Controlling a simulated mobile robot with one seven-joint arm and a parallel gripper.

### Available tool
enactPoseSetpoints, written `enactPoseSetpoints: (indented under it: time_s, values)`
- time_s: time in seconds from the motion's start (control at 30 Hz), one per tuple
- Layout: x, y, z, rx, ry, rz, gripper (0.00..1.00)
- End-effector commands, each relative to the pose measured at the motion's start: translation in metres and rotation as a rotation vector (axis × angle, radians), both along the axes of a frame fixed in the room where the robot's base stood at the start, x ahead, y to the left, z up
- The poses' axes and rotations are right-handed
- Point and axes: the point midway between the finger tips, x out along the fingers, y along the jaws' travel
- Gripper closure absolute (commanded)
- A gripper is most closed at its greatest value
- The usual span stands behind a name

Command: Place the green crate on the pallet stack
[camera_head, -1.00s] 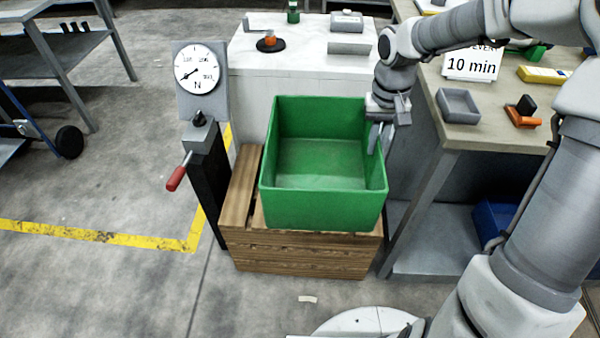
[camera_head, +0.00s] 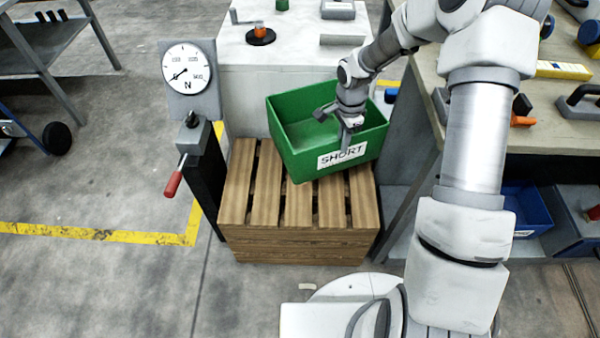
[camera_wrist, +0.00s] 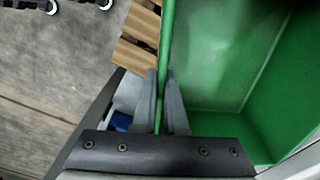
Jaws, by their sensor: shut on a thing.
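The green crate (camera_head: 301,155) is empty and carries a white label reading "SHORT" on its front wall. It is turned and looks tilted over the back part of the wooden pallet stack (camera_head: 265,205). I cannot tell whether it touches the slats. My gripper (camera_head: 346,145) is shut on the crate's front wall near the label. In the wrist view, my gripper's fingers (camera_wrist: 162,105) straddle the thin green wall, with the crate's inside (camera_wrist: 215,60) to the right and pallet slats to the left.
A gauge post (camera_head: 190,80) with a red-handled lever stands left of the stack. A white cabinet (camera_head: 235,80) stands behind the crate. A workbench (camera_head: 465,125) with tools is at the right. The front pallet slats are bare.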

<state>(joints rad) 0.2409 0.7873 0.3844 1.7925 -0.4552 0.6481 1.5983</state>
Motion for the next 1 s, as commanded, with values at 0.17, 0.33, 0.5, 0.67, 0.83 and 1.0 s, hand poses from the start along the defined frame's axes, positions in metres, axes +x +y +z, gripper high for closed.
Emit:
enactPoseSetpoints:
  time_s: [0.17,0.33,0.5,0.67,0.83,1.0]
  values:
    - [0.003,0.004,-0.023,0.001,-0.002,-0.224,1.0]
    - [0.004,0.006,-0.039,0.001,-0.003,-0.366,1.0]
    - [0.003,0.015,-0.051,0.002,-0.005,-0.412,1.0]
    - [-0.005,0.044,-0.071,0.003,-0.002,-0.412,1.0]
    - [-0.014,0.079,-0.093,0.003,-0.002,-0.411,1.0]
    - [-0.02,0.107,-0.109,0.003,-0.003,-0.412,1.0]
